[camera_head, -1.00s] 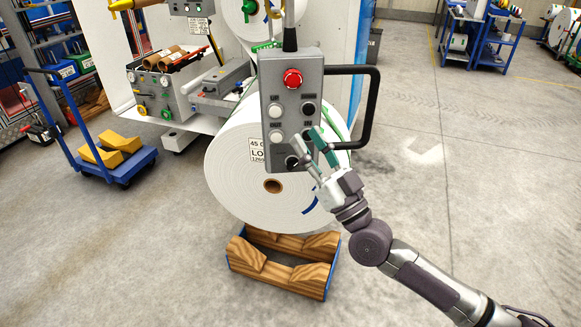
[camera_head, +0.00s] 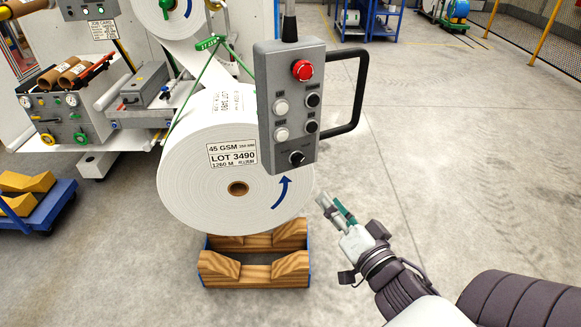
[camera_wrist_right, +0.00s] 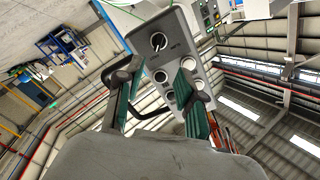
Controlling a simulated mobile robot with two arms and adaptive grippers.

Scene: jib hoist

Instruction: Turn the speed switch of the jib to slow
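The jib's grey control pendant (camera_head: 288,105) hangs in front of a large white paper roll. It has a red stop button (camera_head: 302,70) at the top and white and black push buttons below. The speed switch, a black rotary knob (camera_head: 297,158), is at the bottom; its labels are too small to read. My right gripper (camera_head: 331,205) is below and right of the pendant, apart from it. In the right wrist view its two teal-padded fingers (camera_wrist_right: 157,98) are spread and empty, with the knob (camera_wrist_right: 158,41) beyond them. My left gripper is out of view.
A black handle (camera_head: 362,92) juts from the pendant's right side. The white roll (camera_head: 195,185) is close behind the pendant, above a wooden cradle (camera_head: 255,268). A machine with gauges (camera_head: 70,115) stands at left.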

